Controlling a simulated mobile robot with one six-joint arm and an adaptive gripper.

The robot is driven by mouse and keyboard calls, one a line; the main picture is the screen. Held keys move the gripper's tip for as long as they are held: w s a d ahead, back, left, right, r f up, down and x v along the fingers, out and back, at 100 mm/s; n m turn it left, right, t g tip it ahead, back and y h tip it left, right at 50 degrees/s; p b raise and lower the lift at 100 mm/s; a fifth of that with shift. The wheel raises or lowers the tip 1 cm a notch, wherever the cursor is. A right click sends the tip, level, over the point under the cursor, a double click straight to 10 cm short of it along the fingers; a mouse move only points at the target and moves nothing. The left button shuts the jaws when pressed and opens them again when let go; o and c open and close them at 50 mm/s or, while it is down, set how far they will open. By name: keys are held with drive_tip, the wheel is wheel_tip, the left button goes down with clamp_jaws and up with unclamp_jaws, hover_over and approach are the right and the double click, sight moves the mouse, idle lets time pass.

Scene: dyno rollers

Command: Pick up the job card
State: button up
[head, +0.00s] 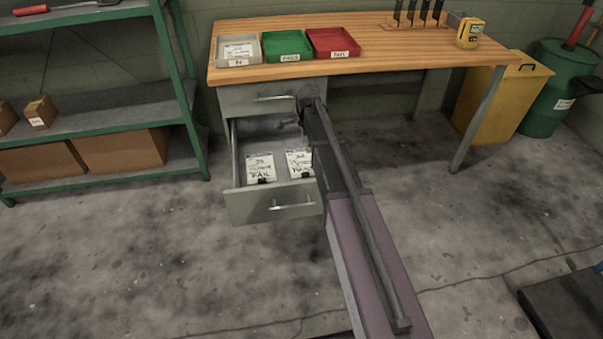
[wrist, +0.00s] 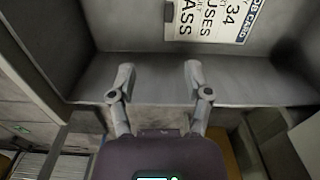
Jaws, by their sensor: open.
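In the wrist view a white job card (wrist: 212,18) lies on a grey surface at the top edge, partly cut off. It reads 34 and, it seems, PASS. My gripper (wrist: 158,76) is open and empty, its two fingers apart and short of the card. In the head view two white job cards lie in the open drawer (head: 238,206), a left one (head: 261,168) and a right one (head: 299,163), both marked FAIL. My arm hides the gripper's fingers there and part of the drawer's right side.
On the bench (head: 400,50) stand a grey tray (head: 238,62) with a card, a green tray (head: 287,58) and a red tray (head: 333,55). A green shelf (head: 100,120) stands left.

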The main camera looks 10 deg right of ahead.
drive_tip(key=shift+w+f+m+b, duration=0.5)
drive_tip(key=shift+w+f, duration=0.25)
drive_tip(key=shift+f, duration=0.15)
drive_tip(key=b, duration=0.9)
hover_over(306, 173)
wheel_tip(306, 173, down, 9)
drive_tip(key=shift+a+r, duration=0.1)
drive_tip(key=shift+r, duration=0.1)
drive_tip(key=shift+f+b, duration=2.35)
drive_tip(key=shift+f, duration=0.25)
clamp_jaws()
